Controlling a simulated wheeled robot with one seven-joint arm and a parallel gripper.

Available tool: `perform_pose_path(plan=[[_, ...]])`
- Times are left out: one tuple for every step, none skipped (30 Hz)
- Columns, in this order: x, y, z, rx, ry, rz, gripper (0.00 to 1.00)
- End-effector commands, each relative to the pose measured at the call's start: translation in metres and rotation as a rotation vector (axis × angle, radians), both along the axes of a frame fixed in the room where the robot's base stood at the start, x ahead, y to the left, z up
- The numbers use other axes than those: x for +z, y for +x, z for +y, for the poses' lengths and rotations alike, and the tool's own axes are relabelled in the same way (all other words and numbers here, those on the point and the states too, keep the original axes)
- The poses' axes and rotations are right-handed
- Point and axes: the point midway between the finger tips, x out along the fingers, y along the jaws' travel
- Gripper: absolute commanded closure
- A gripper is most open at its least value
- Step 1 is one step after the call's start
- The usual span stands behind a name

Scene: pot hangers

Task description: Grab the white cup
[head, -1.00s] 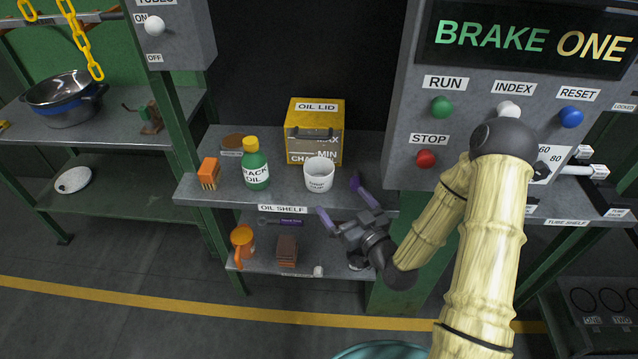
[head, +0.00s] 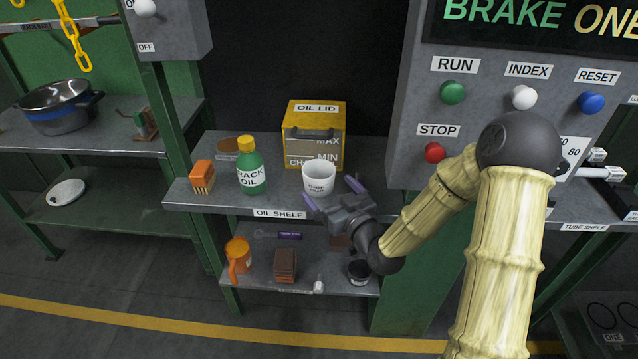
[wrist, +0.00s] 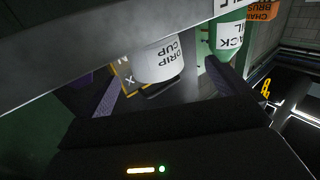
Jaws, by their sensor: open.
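The white cup (head: 319,181) stands upright on the oil shelf, in front of the yellow oil lid box. My gripper (head: 331,193) is open, at the shelf's front edge close to the cup. One purple finger is at the cup's lower left and the other at its right. In the wrist view the cup (wrist: 160,62), lettered "DRIP CUP", appears tilted and lies ahead between the two spread fingers. I cannot tell whether the fingertips touch it or how far they reach alongside it.
The oil shelf (head: 222,204) also holds a green oil bottle (head: 251,172), an orange brush (head: 202,177) and the yellow box (head: 313,131) behind the cup. A lower shelf (head: 335,283) carries an orange can and small items. A control panel (head: 415,125) stands at the right.

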Motion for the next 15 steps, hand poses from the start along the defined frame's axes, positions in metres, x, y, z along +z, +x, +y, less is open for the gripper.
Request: perform_pose_path(plan=[[0.001, 0.007, 0.004, 0.001, 0.001, -0.001, 0.00], [0.001, 0.010, 0.006, 0.001, 0.001, 0.001, 0.00], [0.001, 0.013, 0.008, 0.000, 0.001, 0.001, 0.00], [0.001, 0.015, 0.009, 0.000, 0.001, 0.001, 0.00], [0.000, 0.016, 0.010, 0.000, 0.000, 0.001, 0.00], [0.000, 0.016, 0.010, 0.000, 0.000, 0.001, 0.00], [0.000, 0.017, 0.010, 0.000, 0.000, 0.002, 0.00], [0.000, 0.017, 0.010, 0.000, 0.000, 0.002, 0.00], [0.000, 0.016, 0.010, 0.000, -0.001, 0.002, 0.00], [0.000, 0.016, 0.010, 0.000, -0.001, 0.002, 0.00], [0.000, 0.016, 0.010, 0.000, -0.001, 0.002, 0.00], [0.000, 0.016, 0.010, 0.000, -0.001, 0.002, 0.00], [0.000, 0.016, 0.010, 0.000, -0.001, 0.001, 0.00], [0.000, 0.017, 0.010, 0.000, -0.001, 0.001, 0.00], [0.000, 0.018, 0.010, 0.000, -0.001, 0.001, 0.00]])
